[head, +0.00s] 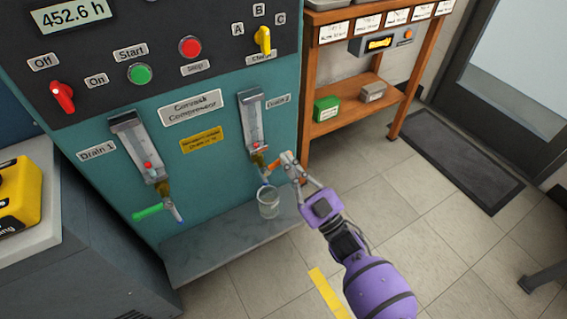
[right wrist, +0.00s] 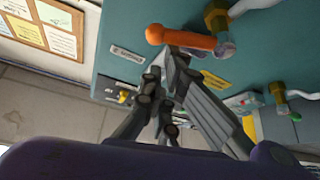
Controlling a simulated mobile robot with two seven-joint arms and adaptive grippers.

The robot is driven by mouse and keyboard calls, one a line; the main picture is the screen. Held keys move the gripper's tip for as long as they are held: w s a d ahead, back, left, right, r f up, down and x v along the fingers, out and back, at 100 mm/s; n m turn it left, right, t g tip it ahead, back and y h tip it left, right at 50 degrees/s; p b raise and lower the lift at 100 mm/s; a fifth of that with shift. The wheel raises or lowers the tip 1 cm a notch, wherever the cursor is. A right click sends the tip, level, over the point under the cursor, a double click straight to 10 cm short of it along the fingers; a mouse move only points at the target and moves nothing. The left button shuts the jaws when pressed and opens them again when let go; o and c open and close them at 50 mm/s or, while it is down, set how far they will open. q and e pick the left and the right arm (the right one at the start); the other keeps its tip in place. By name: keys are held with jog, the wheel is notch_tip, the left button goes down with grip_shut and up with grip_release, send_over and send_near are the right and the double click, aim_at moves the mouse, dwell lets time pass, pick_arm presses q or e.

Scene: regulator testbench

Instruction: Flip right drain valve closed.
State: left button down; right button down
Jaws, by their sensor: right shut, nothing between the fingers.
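The right drain valve has an orange handle (head: 273,167) below the Drain 2 gauge (head: 252,120) on the teal compressor. In the head view the handle slants up and to the right from the outlet. In the right wrist view the orange handle (right wrist: 182,38) lies across the picture beside a brass fitting (right wrist: 217,18). My right gripper (head: 289,160) is shut and empty, its fingertips right at the handle's free end. In the right wrist view the fingertips (right wrist: 172,62) are just below the handle; I cannot tell whether they touch. My left gripper is not in view.
A clear glass beaker (head: 268,203) stands under the right drain on the grey ledge (head: 215,243). The left drain has a green handle (head: 148,212) pointing left. A wooden shelf (head: 350,116) stands to the right. The tiled floor at right is mostly free.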

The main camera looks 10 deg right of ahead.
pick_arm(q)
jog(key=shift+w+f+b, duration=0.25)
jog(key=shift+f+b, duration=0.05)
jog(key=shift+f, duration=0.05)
pick_arm(e)
jog(key=m+h, duration=0.1)
jog(key=m, duration=0.1)
jog(key=d+f+m+t+h, duration=0.1)
jog(key=m, duration=0.1)
jog(key=m+t+h, duration=0.1)
jog(key=m+h, duration=0.1)
jog(key=shift+w+d+f+m, duration=0.15)
jog(key=shift+w+f+m, duration=0.05)
jog(key=shift+f+m, duration=0.2)
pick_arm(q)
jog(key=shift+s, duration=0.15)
pick_arm(e)
jog(key=shift+h, duration=0.3)
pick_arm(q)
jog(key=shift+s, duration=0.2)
